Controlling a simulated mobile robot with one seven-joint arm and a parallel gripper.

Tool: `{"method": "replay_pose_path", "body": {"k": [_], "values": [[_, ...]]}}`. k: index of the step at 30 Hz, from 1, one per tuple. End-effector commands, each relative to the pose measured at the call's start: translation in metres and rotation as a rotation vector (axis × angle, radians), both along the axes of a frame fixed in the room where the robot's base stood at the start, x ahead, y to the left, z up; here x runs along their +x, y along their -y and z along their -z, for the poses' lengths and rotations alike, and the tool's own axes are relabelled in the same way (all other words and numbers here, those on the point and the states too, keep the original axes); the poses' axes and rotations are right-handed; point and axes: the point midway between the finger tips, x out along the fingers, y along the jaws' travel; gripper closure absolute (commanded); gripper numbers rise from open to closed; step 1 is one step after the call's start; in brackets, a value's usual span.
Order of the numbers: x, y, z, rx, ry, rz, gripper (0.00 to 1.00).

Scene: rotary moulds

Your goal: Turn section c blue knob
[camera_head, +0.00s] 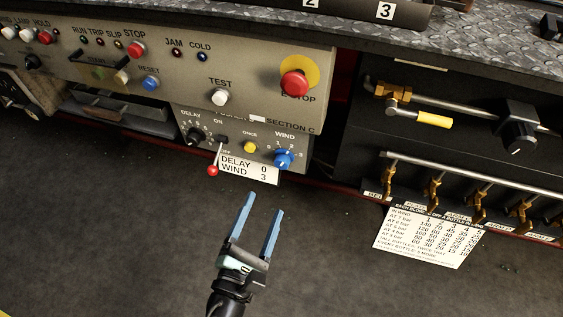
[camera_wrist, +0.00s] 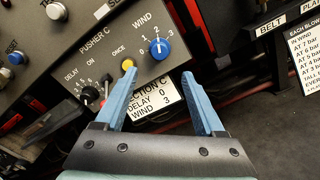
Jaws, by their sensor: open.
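The blue WIND knob (camera_head: 284,159) sits at the right of the section C panel (camera_head: 228,128), with a numbered scale around it. It also shows in the wrist view (camera_wrist: 159,49), above and between my fingers, with a white pointer mark. My gripper (camera_head: 262,204) is open and empty, with two blue fingers pointing up toward the panel. In the head view it is below the knob and apart from it. A label (camera_head: 248,169) below the knob reads DELAY 0, WIND 3.
Near the knob are a yellow ONCE button (camera_head: 250,147), a red-tipped lever (camera_head: 213,171) and a black DELAY knob (camera_head: 194,136). Above is a red E-STOP (camera_head: 295,84). At the right are brass valves (camera_head: 434,187) and a printed chart (camera_head: 428,236). The floor below is clear.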

Motion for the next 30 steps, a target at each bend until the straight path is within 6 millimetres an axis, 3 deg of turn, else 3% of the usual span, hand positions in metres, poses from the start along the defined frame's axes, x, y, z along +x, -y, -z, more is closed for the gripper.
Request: {"method": "replay_pose_path", "body": {"k": [9, 15, 21, 30], "values": [[0.064, 0.022, 0.0, 0.004, 0.006, 0.004, 0.29], [0.094, 0.032, 0.0, 0.005, 0.004, 0.003, 0.29], [0.108, 0.036, -0.001, 0.004, 0.003, 0.001, 0.29], [0.109, 0.036, -0.001, 0.005, 0.003, 0.001, 0.29]]}}
